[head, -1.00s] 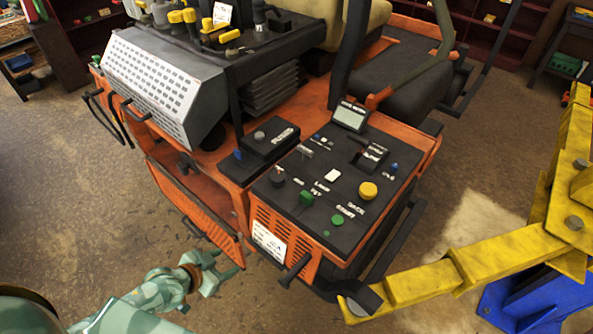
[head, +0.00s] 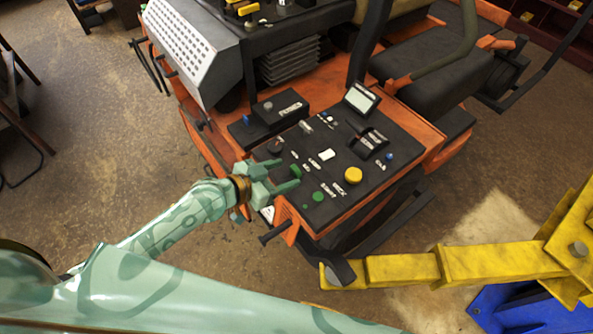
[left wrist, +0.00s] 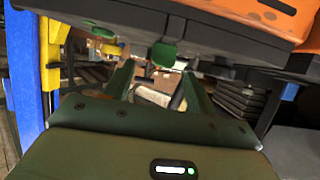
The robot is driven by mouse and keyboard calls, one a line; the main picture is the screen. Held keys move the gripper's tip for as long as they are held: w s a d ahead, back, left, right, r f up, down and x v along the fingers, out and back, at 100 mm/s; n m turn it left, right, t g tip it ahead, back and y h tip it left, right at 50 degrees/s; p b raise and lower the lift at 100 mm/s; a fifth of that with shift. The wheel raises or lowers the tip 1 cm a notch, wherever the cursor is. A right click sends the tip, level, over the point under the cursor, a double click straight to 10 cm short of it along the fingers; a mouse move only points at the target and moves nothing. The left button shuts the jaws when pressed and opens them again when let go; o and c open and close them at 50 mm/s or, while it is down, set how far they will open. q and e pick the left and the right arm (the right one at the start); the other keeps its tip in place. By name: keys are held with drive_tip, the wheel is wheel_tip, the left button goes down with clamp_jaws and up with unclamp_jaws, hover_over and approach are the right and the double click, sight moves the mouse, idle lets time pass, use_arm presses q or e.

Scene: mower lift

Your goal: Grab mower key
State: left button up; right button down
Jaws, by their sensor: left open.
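The mower's black control panel (head: 335,212) carries a yellow button (head: 353,175), a green knob (head: 295,171), a flat green button (head: 319,196) and a dark round knob (head: 275,146) near its left edge. I cannot tell a key apart from these small controls. My left gripper (head: 284,177) is open and empty at the panel's left front edge, its fingers pointing right by the green knob. In the left wrist view, the open fingers (left wrist: 160,78) reach under the panel, and a green knob (left wrist: 163,55) hangs above and between them. My right gripper is out of view.
The yellow lift arm (head: 450,265) and its blue base (head: 520,307) stand at the right. A black pedal-like part (head: 328,262) sticks out at the mower's front. The mower's seat (head: 435,75) is behind the panel. Open floor (head: 90,140) lies to the left.

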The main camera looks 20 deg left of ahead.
sight(294, 169)
use_arm(q)
drive_tip(key=x, duration=0.4)
drive_tip(key=shift+w+f, duration=0.1)
drive_tip(key=shift+w, duration=0.25)
drive_tip(key=shift+w+d, duration=0.15)
drive_tip(key=shift+d, duration=0.1)
drive_tip(key=shift+a, duration=0.1)
drive_tip(key=c, duration=1)
drive_tip(key=shift+c, duration=0.2)
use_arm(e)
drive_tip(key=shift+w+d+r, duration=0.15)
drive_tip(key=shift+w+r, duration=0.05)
